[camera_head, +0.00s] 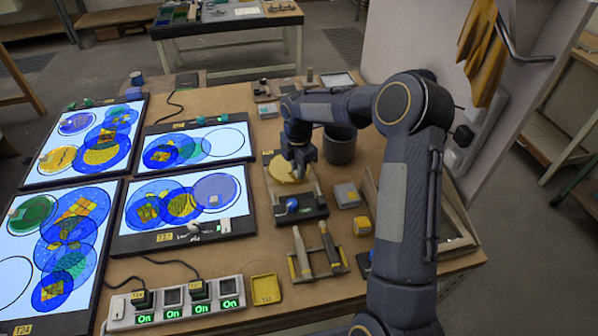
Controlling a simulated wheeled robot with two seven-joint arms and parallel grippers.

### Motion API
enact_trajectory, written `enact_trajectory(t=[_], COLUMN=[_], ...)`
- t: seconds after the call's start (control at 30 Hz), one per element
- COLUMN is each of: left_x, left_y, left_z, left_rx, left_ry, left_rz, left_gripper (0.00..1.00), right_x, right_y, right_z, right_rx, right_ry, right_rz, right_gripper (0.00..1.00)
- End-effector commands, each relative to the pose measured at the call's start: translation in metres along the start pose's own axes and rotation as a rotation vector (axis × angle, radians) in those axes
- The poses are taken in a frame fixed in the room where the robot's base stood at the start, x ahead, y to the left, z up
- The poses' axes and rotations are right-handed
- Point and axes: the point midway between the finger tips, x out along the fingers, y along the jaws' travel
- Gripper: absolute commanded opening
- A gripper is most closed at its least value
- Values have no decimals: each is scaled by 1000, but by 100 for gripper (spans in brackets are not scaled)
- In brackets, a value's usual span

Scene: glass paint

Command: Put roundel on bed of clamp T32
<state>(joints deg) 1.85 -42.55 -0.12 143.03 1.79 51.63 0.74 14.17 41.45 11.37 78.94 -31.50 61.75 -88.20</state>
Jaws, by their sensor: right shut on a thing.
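A yellow roundel (283,170) is at the dark clamp (300,210) in the middle of the table. My right gripper (299,172) points down at the roundel's right part and is shut on it. The roundel lies over the clamp's far part; I cannot tell whether it touches the bed. The gripper hides part of the roundel. My left gripper is not in view.
Lit light tables with coloured glass roundels (180,205) fill the left side.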

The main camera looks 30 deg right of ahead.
Motion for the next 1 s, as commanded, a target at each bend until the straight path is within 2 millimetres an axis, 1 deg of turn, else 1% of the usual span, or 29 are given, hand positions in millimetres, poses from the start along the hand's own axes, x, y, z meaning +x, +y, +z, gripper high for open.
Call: enact_trajectory(t=[0.03, 0.13, 0.5, 0.53, 0.7, 0.93, 1.0], left_x=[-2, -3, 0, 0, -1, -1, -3], left_y=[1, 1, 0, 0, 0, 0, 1], left_z=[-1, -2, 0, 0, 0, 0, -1], left_rx=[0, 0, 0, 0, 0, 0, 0], left_ry=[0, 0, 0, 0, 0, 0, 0], left_rz=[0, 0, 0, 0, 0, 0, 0], left_gripper=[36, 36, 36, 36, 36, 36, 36], right_x=[8, 21, 27, 28, 26, 26, 23], right_y=[-2, -2, -1, -2, -2, -2, -2], right_z=[1, 1, 1, 1, 1, 1, 1], right_rx=[2, 1, 0, 0, 0, 1, 0], right_ry=[0, 0, 0, 0, 0, 0, 0], right_rz=[-5, -4, -2, -2, -2, -2, -2], right_gripper=[0, 0, 0, 21, 41, 41, 41])
